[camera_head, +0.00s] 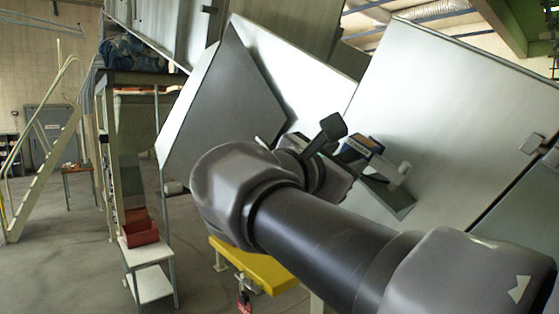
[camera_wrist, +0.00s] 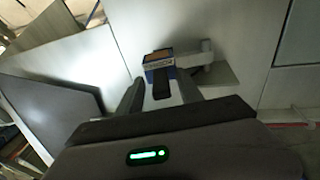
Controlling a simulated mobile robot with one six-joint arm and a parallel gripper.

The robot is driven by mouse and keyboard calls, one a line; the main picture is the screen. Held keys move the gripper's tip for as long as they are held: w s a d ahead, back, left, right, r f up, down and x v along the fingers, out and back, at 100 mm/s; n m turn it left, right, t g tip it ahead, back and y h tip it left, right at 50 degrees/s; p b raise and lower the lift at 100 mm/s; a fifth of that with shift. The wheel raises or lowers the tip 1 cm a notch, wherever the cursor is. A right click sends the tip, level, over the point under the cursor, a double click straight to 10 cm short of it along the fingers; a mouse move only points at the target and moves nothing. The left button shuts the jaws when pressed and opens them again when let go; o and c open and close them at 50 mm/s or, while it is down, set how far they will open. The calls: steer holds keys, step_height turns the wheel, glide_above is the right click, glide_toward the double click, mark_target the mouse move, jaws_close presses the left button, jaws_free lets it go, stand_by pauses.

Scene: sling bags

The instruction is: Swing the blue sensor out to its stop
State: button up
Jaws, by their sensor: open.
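The blue sensor (camera_head: 361,147), a small block with an orange top, sits on a pale arm against the large grey panel. In the wrist view the blue sensor (camera_wrist: 159,61) shows upper centre, just beyond my fingers, with the pale arm (camera_wrist: 195,56) running to its right. My gripper (camera_wrist: 160,90) is open, one finger on each side of the space in front of the sensor; a dark piece shows between them. In the head view my gripper (camera_head: 330,140) is left of the sensor and partly hidden by my arm. I cannot tell whether the fingers touch the sensor.
A grey ledge (camera_head: 391,196) juts out below the sensor. Large slanted panels (camera_head: 465,105) stand behind and to the right. A yellow bench (camera_head: 256,268) is below my arm. A red bin (camera_head: 140,233) sits on a white stand at left, with open floor beyond.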

steer(key=shift+w+d, duration=0.15)
steer(key=shift+w, duration=0.2)
steer(key=shift+w+d, duration=0.25)
steer(key=shift+d, duration=0.25)
steer(key=shift+s+a, duration=0.1)
steer(key=shift+a, duration=0.05)
jaws_close()
stand_by(0.7)
